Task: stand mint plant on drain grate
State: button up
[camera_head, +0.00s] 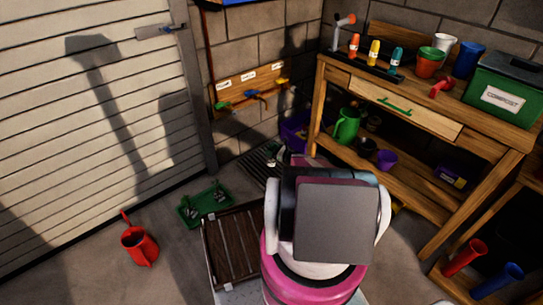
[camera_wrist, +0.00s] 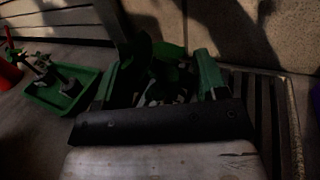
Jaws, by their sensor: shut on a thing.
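In the wrist view, my gripper (camera_wrist: 158,74) has its two green-tipped fingers on either side of a dark green leafy plant, the mint plant (camera_wrist: 165,72). It is shut on the plant; the pot and the contact are dark and mostly hidden behind the gripper's black bar. The drain grate (camera_wrist: 275,112) is a dark slatted panel in the floor, right of the gripper and partly behind it. In the head view the grate (camera_head: 259,160) lies by the wall, and my arm covers most of the gripper and plant. I cannot tell whether the plant touches the grate.
A green tray (camera_head: 187,210) with small items stands left of the grate; it also shows in the wrist view (camera_wrist: 52,98). A red watering can (camera_head: 140,247) and a slatted wooden platform (camera_head: 222,262) are nearer. A wooden workbench (camera_head: 425,193) stands at right.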

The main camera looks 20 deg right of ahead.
aim_at(272, 159)
jog(key=shift+f, duration=2)
jog(key=shift+f, duration=0.15)
jog(key=o, duration=1.3)
